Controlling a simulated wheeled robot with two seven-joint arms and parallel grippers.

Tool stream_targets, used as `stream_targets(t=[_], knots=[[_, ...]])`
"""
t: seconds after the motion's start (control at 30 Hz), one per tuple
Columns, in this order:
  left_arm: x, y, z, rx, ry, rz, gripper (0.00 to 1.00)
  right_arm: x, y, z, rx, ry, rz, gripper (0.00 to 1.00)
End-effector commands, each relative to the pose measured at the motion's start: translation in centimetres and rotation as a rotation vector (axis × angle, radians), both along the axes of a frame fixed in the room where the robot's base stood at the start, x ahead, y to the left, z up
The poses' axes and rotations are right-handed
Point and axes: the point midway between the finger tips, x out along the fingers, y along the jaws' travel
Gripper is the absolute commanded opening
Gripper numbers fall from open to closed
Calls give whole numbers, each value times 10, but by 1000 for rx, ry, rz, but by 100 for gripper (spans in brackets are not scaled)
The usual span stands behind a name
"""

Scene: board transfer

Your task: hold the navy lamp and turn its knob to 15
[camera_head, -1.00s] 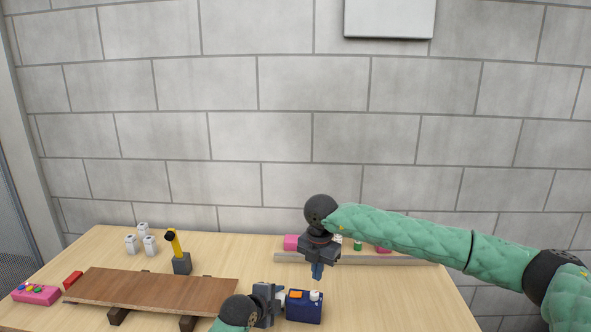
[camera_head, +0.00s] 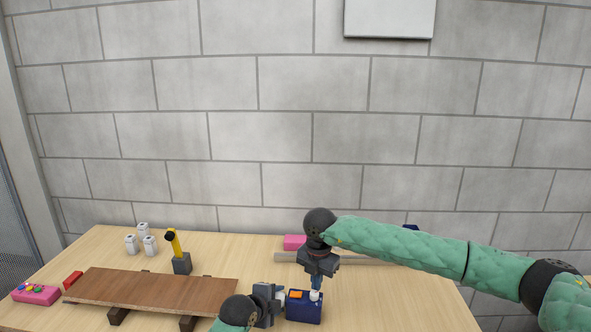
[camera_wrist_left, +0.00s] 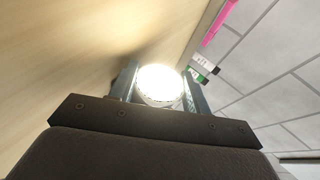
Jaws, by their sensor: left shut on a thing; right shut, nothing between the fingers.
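The navy lamp (camera_head: 304,312) is a box with an orange patch and a pale knob (camera_head: 315,295) on its top, at the front of the table. My left gripper (camera_head: 279,304) is shut on the lamp from its left side. In the left wrist view, a bright round glowing face of the lamp (camera_wrist_left: 160,85) shows between the left gripper's fingers (camera_wrist_left: 160,92). My right gripper (camera_head: 317,286) points down, shut and empty, with its fingertips right at or just above the knob. I cannot tell whether they touch it. The knob's marks are too small to read.
A brown board (camera_head: 150,292) lies on dark supports at the left. Behind it are a yellow-and-black tool on a grey block (camera_head: 181,263) and several white containers (camera_head: 143,241). A pink block (camera_head: 293,242) stands behind a long rail (camera_head: 370,260). The table's right side is clear.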

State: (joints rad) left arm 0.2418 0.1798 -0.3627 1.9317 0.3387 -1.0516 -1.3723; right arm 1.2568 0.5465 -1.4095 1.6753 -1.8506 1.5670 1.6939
Motion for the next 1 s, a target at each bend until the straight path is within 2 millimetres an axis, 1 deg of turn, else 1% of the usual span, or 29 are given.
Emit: stream_targets(t=[1.0], knots=[[0, 0, 1, -1, 0, 1, 20, -10, 3, -1, 0, 2, 2, 0]])
